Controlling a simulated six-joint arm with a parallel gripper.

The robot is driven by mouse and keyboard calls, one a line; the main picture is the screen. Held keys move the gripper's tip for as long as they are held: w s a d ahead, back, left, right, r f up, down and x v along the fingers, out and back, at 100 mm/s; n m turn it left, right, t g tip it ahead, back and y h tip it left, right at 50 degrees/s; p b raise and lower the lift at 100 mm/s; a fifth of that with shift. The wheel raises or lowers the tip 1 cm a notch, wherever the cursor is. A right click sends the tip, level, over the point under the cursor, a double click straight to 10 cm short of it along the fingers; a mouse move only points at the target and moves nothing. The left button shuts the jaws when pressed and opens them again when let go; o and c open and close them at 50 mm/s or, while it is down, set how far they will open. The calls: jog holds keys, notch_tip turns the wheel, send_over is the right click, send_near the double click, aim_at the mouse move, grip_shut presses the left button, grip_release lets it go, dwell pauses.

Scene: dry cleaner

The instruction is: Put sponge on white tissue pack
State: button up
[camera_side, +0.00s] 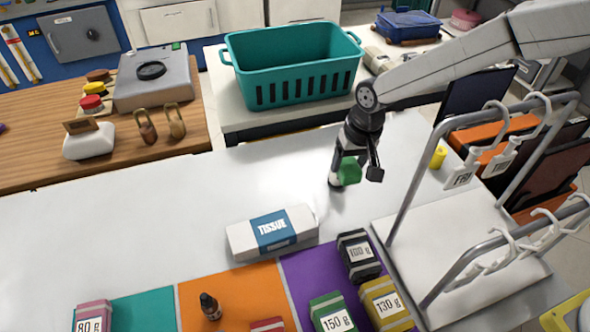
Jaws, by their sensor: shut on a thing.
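The sponge (349,171) is a small green block. My gripper (354,176) is shut on it and holds it near the middle right of the white table. The white tissue pack (243,239) has a blue label reading TISSUE and lies flat on the table, in front and to the left of my gripper. The sponge is apart from the pack. My gripper's fingers partly cover the sponge. I cannot tell exactly how high the sponge is above the table.
A black 100 g block (357,256) stands right of the pack. Other labelled blocks and a dark dropper bottle (210,306) stand on coloured mats in front. A metal rack (411,190) stands at right. A teal basket (290,62) is behind. The table's left is clear.

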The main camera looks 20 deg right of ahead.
jog(key=shift+n, duration=0.3)
jog(key=s+a+r, duration=0.1)
jog(key=s+a, duration=0.2)
jog(key=s, duration=0.1)
jog(key=s+a+r, duration=0.1)
jog(key=s+a, duration=0.2)
jog(key=s, duration=0.1)
jog(key=s+a, duration=0.3)
jog(key=s, duration=0.2)
jog(key=shift+a+r, duration=0.1)
jog(key=shift+r, duration=0.3)
jog(key=shift+w, duration=0.1)
send_near(270, 226)
jog(key=shift+s+f, duration=0.4)
jog(key=shift+f, duration=0.2)
jog(key=shift+w+a+f, duration=0.2)
jog(key=shift+w+f, duration=0.25)
jog(key=shift+f, duration=0.05)
jog(key=shift+f, duration=0.1)
jog(key=shift+w+a+f, duration=0.1)
jog(key=shift+w+f, duration=0.05)
jog(key=shift+f, duration=1.6)
